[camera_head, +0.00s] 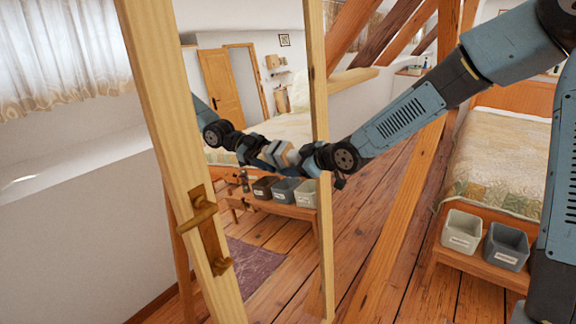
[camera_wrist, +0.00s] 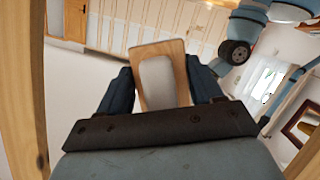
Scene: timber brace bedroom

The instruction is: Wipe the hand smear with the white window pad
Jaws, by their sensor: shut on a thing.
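My gripper (camera_head: 298,154) reaches in from the right, in front of a tall mirror-like pane (camera_head: 220,90) in a timber frame. It is shut on the window pad (camera_head: 284,155), whose tan, wood-coloured side shows in the head view. In the wrist view the pad (camera_wrist: 178,94) sits between the two dark blue fingers of my gripper (camera_wrist: 162,84), with a wooden rim and a pale middle. The pad is close to its reflection; I cannot tell whether it touches the pane. I cannot make out the hand smear in either view.
The timber frame (camera_head: 174,130) has a wooden handle (camera_head: 207,230) on its left stile. Slanted timber braces (camera_head: 405,205) stand to the right. Beyond them are a bed (camera_head: 500,160) and a low bench with a white bin (camera_head: 462,232) and a grey bin (camera_head: 505,246).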

